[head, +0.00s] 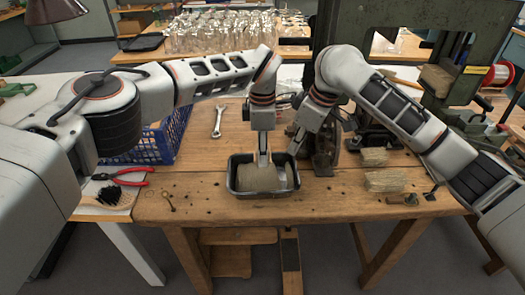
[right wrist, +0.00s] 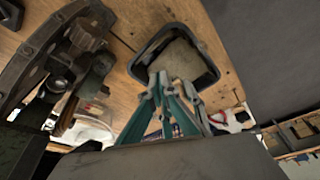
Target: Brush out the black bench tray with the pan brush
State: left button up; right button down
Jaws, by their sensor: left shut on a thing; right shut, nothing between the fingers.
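The black bench tray (head: 262,194) sits on the wooden bench, near its front edge; it also shows in the right wrist view (right wrist: 211,74). My left gripper (head: 263,147) points straight down over the tray, shut on the pan brush (head: 264,158), whose pale handle shows just below the fingers. A broad tan mass fills much of the tray; I cannot tell how much is brush and how much is tray contents. My right gripper (head: 294,146) is shut and empty, just behind and right of the left one; its teal fingers show in the right wrist view (right wrist: 163,82).
A blue crate (head: 150,147), a wrench (head: 218,121) and red-handled pliers (head: 120,177) are to the left. Bare bench lies around the tray.

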jog(key=v, duration=1)
